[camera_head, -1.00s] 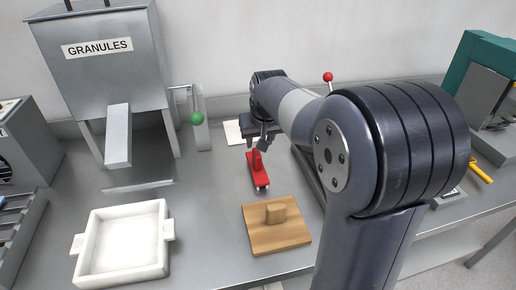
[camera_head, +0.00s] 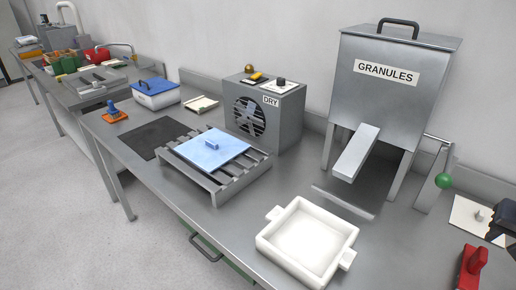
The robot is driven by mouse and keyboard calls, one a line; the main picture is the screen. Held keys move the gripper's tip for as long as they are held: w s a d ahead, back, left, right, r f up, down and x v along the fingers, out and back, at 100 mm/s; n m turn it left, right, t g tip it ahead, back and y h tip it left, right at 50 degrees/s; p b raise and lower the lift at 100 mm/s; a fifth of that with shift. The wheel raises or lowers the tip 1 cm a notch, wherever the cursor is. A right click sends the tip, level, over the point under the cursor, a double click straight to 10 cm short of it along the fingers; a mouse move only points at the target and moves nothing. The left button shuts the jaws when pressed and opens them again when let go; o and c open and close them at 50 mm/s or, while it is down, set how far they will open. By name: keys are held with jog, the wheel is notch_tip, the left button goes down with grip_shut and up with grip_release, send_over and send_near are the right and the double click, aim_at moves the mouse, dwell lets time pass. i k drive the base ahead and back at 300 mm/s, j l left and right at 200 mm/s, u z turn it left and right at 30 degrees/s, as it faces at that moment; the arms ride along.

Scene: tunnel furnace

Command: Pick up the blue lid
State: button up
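A light blue flat square plate (camera_head: 212,149) with a small blue block handle lies on a slatted grey metal rack (camera_head: 228,188) left of the middle. Farther back, a white box (camera_head: 158,100) wears a darker blue lid (camera_head: 152,86) with a handle on top. Only a dark part of what looks like my gripper (camera_head: 500,224) shows at the right edge, above and right of a red block-like tool (camera_head: 470,268). It is far from both blue pieces. Its fingers are cut off, so its opening is not visible.
A grey dryer box marked DRY (camera_head: 264,115) stands right behind the rack. A granules hopper (camera_head: 386,90) with a chute and a white square tray (camera_head: 306,242) stand to the right. A dark mat (camera_head: 155,137) lies left of the rack. More tables continue at far left.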

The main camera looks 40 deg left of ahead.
aim_at(212, 149)
jog(key=u, duration=2)
jog(key=z, duration=3)
jog(key=u, duration=3)
